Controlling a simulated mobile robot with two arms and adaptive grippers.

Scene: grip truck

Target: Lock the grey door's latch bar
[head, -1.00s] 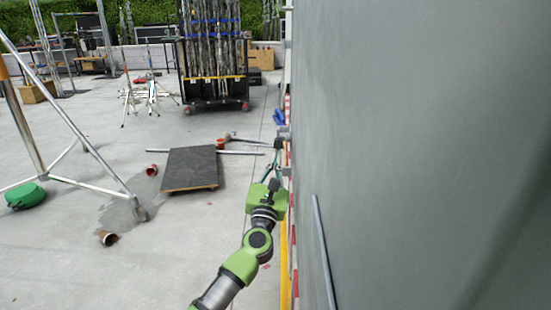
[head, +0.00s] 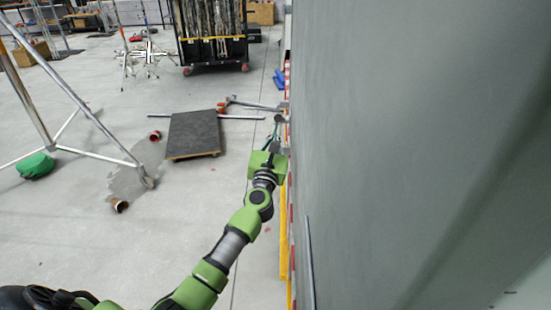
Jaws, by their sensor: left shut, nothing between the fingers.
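The grey door (head: 400,150) is a large flat panel filling the right half of the head view, seen at a steep angle. A thin grey bar (head: 309,265) runs up its lower near part; I cannot tell whether this is the latch bar. My left arm reaches forward along the door's left edge. My left gripper (head: 276,128) is shut and empty, close to small grey fittings (head: 284,106) at that edge. I cannot tell whether it touches them. The fingers are small and partly hidden by the green wrist. My right gripper is not in view.
Red, white and yellow edging (head: 284,240) runs below the door. A dark flat board (head: 194,134) and metal poles lie on the floor ahead. A tripod frame (head: 80,100) and green bag (head: 36,166) stand left. A loaded cart (head: 212,50) is behind. Floor between is mostly clear.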

